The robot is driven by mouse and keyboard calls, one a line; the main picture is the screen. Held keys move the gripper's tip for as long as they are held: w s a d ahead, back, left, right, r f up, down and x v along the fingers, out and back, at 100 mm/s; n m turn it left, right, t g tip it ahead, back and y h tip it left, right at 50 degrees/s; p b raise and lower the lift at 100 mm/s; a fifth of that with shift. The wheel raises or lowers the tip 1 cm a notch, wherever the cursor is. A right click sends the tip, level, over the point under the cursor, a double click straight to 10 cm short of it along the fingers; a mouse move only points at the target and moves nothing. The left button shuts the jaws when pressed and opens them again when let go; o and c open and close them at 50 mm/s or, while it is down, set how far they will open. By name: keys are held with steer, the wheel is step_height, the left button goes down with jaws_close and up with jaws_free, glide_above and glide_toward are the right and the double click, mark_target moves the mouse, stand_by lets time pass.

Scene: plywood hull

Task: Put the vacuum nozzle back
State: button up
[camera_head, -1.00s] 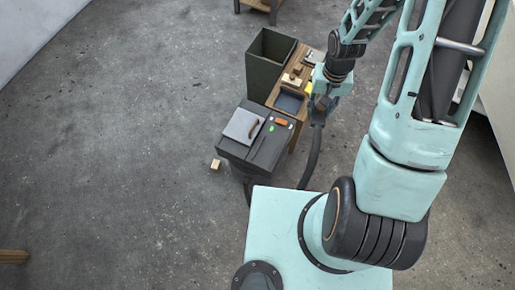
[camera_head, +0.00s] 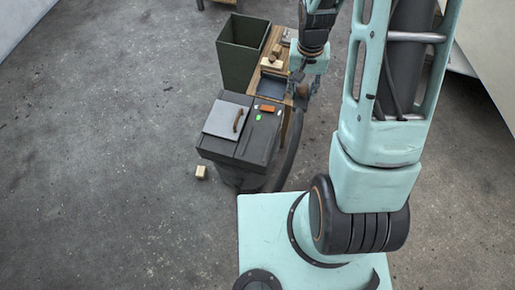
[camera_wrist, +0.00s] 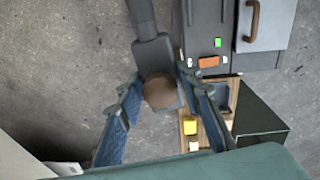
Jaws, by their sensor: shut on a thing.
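The vacuum is a dark grey box (camera_head: 262,138) with a green light and an orange switch; it also shows at the top of the wrist view (camera_wrist: 205,40). Its dark hose (camera_head: 291,150) curves up from the floor to the nozzle. In the wrist view the grey nozzle (camera_wrist: 152,52), with a brown round end, lies between the fingers of my gripper (camera_wrist: 162,98). My gripper is shut on it; the exact contact is partly hidden. In the head view my gripper (camera_head: 303,90) is beside the right edge of the wooden bench, right of the vacuum.
A grey lid with a brown handle (camera_head: 222,121) sits on the vacuum. A small block (camera_head: 201,172) lies on the floor. Floor at left is clear.

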mark_target(298, 103)
steer(key=shift+f+m+b, duration=0.8)
steer(key=shift+f+b, duration=2.75)
steer(key=shift+b, duration=1.85)
steer(key=s+a+f+b, duration=0.1)
steer(key=a+f, duration=0.2)
steer(key=a, duration=0.1)
steer(key=s+a+f+b, duration=0.1)
steer(key=a+f+b, duration=0.1)
steer(key=a+f, duration=0.1)
steer(key=s+a+f+b, duration=0.1)
steer(key=a+f, duration=0.2)
steer(key=a, duration=0.2)
steer(key=shift+s+a, duration=0.15)
steer(key=shift+s, duration=0.1)
steer(key=shift+s+a+f+b, duration=0.15)
steer(key=shift+a+f+b, duration=0.15)
steer(key=shift+f, duration=0.05)
steer(key=shift+a+f+b, duration=0.15)
steer(key=shift+f+b, duration=0.4)
steer(key=shift+f, duration=1.1)
steer(key=shift+f, duration=0.15)
steer(key=o, duration=1.1)
